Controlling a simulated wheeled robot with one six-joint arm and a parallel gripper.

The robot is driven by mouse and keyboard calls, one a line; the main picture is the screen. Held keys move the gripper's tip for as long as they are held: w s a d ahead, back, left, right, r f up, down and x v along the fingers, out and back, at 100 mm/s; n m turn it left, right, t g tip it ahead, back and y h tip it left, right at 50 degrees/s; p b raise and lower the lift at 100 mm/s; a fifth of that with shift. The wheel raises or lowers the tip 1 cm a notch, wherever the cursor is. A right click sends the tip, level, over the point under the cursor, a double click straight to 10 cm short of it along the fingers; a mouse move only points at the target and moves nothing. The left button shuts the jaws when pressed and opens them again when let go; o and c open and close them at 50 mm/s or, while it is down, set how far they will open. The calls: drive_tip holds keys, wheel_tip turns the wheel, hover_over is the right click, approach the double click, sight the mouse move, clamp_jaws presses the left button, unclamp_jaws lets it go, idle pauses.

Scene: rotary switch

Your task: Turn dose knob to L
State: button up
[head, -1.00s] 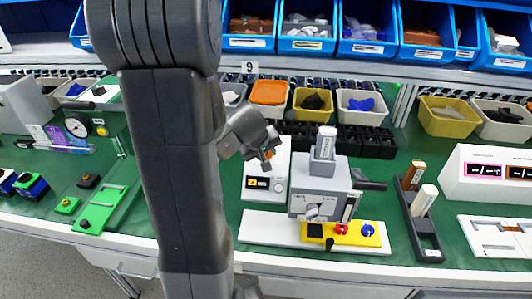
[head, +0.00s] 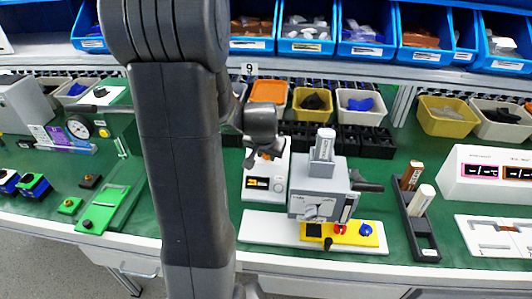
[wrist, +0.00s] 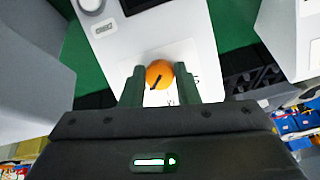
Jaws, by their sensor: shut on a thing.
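The orange dose knob (wrist: 159,72) sits on the face of a white device (head: 279,170). It is round, with a dark pointer mark slanting toward the lower left in the wrist view. My gripper (wrist: 160,80) is shut on the knob, one dark green finger on each side. Small letters beside the knob are partly hidden by the fingers, and I cannot read which one the pointer meets. In the head view my gripper (head: 257,153) is at the device's upper part and mostly covers the knob. The device's yellow display (head: 257,184) shows below it.
A grey machine (head: 319,190) with a lever stands close on the right, on a white base with yellow panel. A dark rack (head: 424,228) is farther right. Bins (head: 313,103) line the back. Green bench is bare to the left of the device.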

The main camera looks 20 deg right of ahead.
drive_tip(key=shift+m+y, duration=0.3)
drive_tip(key=shift+m, duration=0.8)
drive_tip(key=o, duration=0.7)
drive_tip(key=v, duration=1.3)
drive_tip(key=shift+s+r, duration=0.3)
drive_tip(key=shift+s, duration=0.1)
drive_tip(key=shift+f, duration=0.1)
